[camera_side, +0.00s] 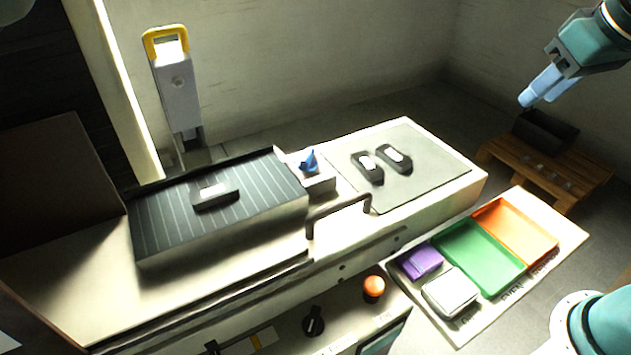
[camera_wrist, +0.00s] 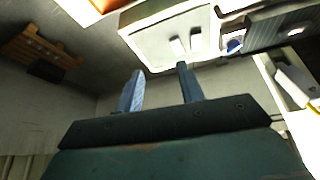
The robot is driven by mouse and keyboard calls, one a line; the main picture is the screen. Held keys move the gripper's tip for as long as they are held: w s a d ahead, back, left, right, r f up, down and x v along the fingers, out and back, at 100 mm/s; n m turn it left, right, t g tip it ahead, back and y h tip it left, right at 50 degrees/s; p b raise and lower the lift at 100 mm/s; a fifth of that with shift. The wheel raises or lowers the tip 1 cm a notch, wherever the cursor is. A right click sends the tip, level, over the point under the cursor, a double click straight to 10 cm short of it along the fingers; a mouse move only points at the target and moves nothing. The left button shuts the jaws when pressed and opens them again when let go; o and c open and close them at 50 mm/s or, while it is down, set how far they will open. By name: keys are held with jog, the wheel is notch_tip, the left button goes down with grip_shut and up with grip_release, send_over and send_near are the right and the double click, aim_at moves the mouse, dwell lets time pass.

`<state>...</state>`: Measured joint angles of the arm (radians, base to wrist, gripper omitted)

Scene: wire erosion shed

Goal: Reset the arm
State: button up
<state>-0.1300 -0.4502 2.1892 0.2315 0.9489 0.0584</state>
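My gripper (camera_side: 528,100) is raised at the upper right of the side view, in the air near the wall and apart from everything. In the wrist view my gripper (camera_wrist: 160,74) shows two blue-grey fingers spread apart with nothing between them. It is open and empty. The task names no other object.
A dark ribbed block (camera_side: 160,222) carries a dark part with a white label (camera_side: 215,195). Two similar parts lie on a grey mat (camera_side: 430,172). A blue item (camera_side: 309,162) sits beside the block. Green (camera_side: 480,258) and orange (camera_side: 515,232) trays stand at right, near a wooden pallet (camera_side: 545,178).

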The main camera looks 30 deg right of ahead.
jog(key=s+f+n+y, duration=0.1)
jog(key=s+f, duration=0.4)
jog(key=s, duration=0.3)
jog(key=shift+s+a+f+n, duration=0.3)
jog(key=shift+s, duration=0.1)
